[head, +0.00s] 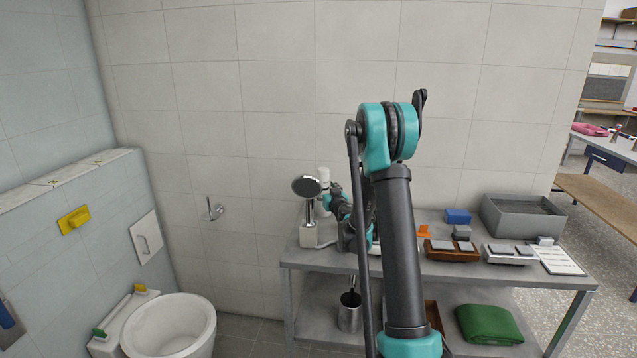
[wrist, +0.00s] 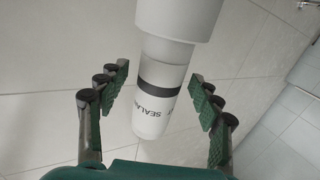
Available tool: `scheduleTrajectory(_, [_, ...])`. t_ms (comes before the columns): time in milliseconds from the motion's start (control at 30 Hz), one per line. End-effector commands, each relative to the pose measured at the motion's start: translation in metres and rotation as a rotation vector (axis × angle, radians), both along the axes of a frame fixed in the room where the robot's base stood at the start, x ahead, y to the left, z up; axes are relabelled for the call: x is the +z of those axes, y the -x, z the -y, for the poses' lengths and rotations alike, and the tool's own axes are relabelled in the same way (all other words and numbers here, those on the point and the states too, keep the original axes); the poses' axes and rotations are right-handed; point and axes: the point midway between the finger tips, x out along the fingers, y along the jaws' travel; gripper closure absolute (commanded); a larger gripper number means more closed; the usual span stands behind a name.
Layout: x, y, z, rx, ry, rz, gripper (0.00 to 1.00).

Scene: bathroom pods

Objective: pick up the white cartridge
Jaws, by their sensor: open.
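The white cartridge (wrist: 154,112) shows in the wrist view with a dark band and lettering that starts "SEALA". A wider pale cylinder (wrist: 180,18) adjoins its upper end in that view; I cannot tell whether it is part of the cartridge. My gripper (wrist: 163,100) is open, with one finger on each side of the cartridge and visible gaps to both. In the head view, a white upright cylinder, seemingly the cartridge (head: 323,176), stands at the table's left back. My gripper (head: 334,198) is close beside it at the right, partly hidden by my arm.
A shower head (head: 306,187) on a white stand (head: 308,234) is close to the cartridge at the left. The grey table (head: 440,268) carries a blue block (head: 458,216), an orange-brown tray (head: 452,254) and a grey bin (head: 522,216) at the right. The tiled wall is close behind.

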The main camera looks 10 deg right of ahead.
Motion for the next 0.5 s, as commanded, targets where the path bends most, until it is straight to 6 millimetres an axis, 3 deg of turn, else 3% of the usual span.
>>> scheduleTrajectory(300, [0.0001, -0.0009, 0.0027, 0.000, 0.000, 0.000, 0.35])
scheduleTrajectory(500, [0.0001, -0.0010, 0.0026, 0.000, 0.000, 0.000, 0.60])
